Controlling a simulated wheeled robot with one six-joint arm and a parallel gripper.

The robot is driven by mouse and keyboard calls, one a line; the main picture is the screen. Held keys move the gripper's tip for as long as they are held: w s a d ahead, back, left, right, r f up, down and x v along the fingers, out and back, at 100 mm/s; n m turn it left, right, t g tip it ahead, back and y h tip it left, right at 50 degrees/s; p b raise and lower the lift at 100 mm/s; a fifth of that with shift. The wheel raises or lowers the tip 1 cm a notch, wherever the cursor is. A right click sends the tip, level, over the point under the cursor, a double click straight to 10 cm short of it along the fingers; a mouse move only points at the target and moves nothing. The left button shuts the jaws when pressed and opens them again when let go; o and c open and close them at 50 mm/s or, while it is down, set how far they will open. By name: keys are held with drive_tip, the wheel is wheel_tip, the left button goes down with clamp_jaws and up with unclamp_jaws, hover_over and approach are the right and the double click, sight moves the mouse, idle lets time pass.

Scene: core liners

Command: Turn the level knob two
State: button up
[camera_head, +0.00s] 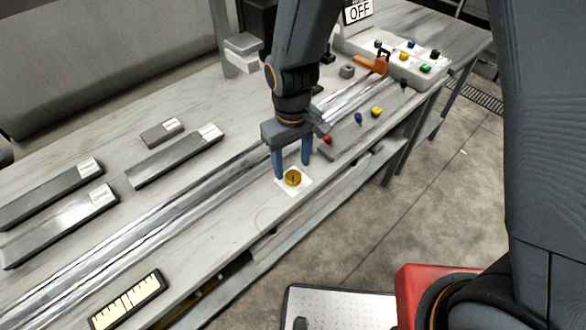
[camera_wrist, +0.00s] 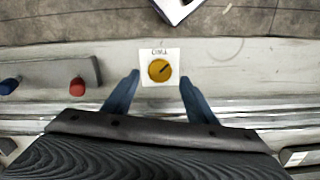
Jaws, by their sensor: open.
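A round yellow knob (camera_head: 293,177) with a dark pointer line sits on a square white plate (camera_head: 306,185) near the bench's front edge. In the wrist view the knob (camera_wrist: 160,70) lies between and just beyond the fingertips, and its plate (camera_wrist: 148,52) carries lettering that reads "TWO" upside down. The pointer line runs to the upper right there. My gripper (camera_head: 293,170) points down at the knob with its blue fingers apart. It also shows in the wrist view (camera_wrist: 159,76), open and empty, one finger on each side of the plate. I cannot tell whether a finger touches the plate.
A grey strip (camera_head: 345,140) with red, blue and yellow knobs lies right of my gripper. An orange clamp (camera_head: 373,64) and a panel with coloured buttons (camera_head: 418,65) stand farther back. Long dark trays (camera_head: 170,158) and metal rails (camera_head: 130,225) lie left. An OFF sign (camera_head: 358,11) stands behind.

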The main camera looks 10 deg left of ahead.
sight(292, 175)
drive_tip(key=shift+r+b, duration=0.35)
drive_tip(key=shift+r, duration=1.9)
drive_tip(key=d+r+m, duration=0.3)
drive_tip(key=d+r, duration=0.1)
drive_tip(key=d, duration=0.9)
drive_tip(key=shift+w+d+m+t, duration=0.15)
drive_tip(key=shift+w+m+t, duration=0.15)
drive_tip(key=shift+w+m, duration=0.1)
drive_tip(key=s+d+m, duration=0.1)
drive_tip(key=d, duration=0.3)
drive_tip(key=s+d+r+m, duration=0.1)
drive_tip(key=d, duration=0.3)
drive_tip(key=s+d+r+m, duration=0.1)
drive_tip(key=s+d+m, duration=0.1)
drive_tip(key=d, duration=0.2)
drive_tip(key=shift+s+r+t, duration=0.1)
drive_tip(key=shift+r+t, duration=0.15)
drive_tip(key=shift+t, duration=0.15)
drive_tip(key=shift+c, duration=0.3)
